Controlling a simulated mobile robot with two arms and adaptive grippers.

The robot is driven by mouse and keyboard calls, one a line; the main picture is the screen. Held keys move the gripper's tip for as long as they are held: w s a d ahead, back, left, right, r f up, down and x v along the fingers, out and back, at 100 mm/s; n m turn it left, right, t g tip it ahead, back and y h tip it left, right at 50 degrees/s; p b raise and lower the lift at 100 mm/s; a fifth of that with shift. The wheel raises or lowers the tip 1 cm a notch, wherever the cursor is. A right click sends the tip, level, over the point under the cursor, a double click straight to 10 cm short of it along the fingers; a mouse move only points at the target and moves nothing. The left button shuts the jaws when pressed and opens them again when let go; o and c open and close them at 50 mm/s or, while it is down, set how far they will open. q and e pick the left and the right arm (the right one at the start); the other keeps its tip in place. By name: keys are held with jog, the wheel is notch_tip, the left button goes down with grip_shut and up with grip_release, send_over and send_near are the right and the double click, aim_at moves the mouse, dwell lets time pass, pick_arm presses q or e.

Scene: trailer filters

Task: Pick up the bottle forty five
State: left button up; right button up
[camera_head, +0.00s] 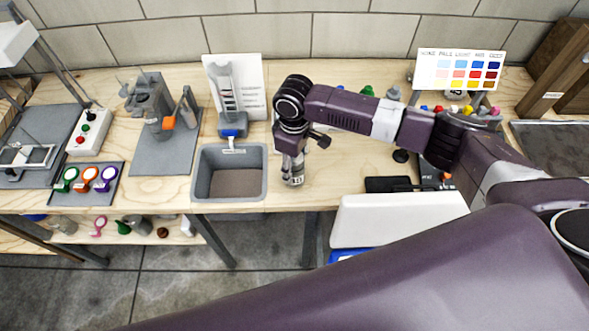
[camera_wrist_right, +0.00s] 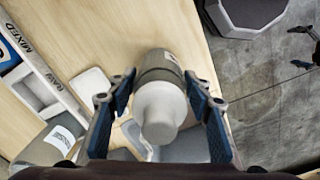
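A small bottle (camera_head: 295,179) with a pale label is upright at the front of the wooden workbench, just right of the grey sink. My right gripper (camera_head: 293,165) points down over it and hides its upper part. In the right wrist view the bottle (camera_wrist_right: 160,108) has a white cap towards the camera and a darker grey body. The right gripper's two blue-padded fingers (camera_wrist_right: 160,85) flank it, their tips very close to its body. Contact on both sides is not clear. Any number on the label is unreadable. My left gripper is not in view.
The grey sink (camera_head: 230,200) is left of the bottle. A white box-like object (camera_head: 390,218) and a black pad (camera_head: 388,184) are to the right. A colour chart (camera_head: 460,70) stands at the back right. The bench's front edge is close to the bottle.

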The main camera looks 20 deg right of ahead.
jog(key=c, duration=1)
jog(key=shift+c, duration=0.4)
jog(key=shift+w+r, duration=0.1)
jog(key=shift+r, duration=0.05)
